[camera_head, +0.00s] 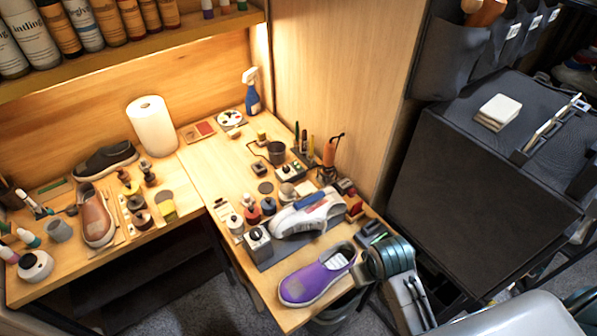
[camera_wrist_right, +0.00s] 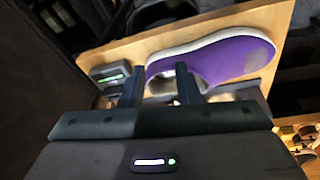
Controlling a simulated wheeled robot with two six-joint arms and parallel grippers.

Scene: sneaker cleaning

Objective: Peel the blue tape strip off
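The blue tape strip (camera_head: 310,199) lies on the upper of a white and grey sneaker (camera_head: 290,222) on the right part of the bench, with a red patch beside it. A purple slip-on shoe (camera_head: 305,284) stands in front of it at the bench's near edge. My right gripper (camera_wrist_right: 160,84) is open, its two fingers apart with nothing between them, close to the heel opening of the purple shoe (camera_wrist_right: 222,60). Its arm comes in from the lower right in the head view. The tape does not show in the right wrist view. My left gripper is not in view.
Several bottles and small jars crowd the bench around the sneaker, with a white-knobbed box (camera_head: 258,243) to its left. A small dark device with a green light (camera_wrist_right: 108,75) sits beside the purple shoe.

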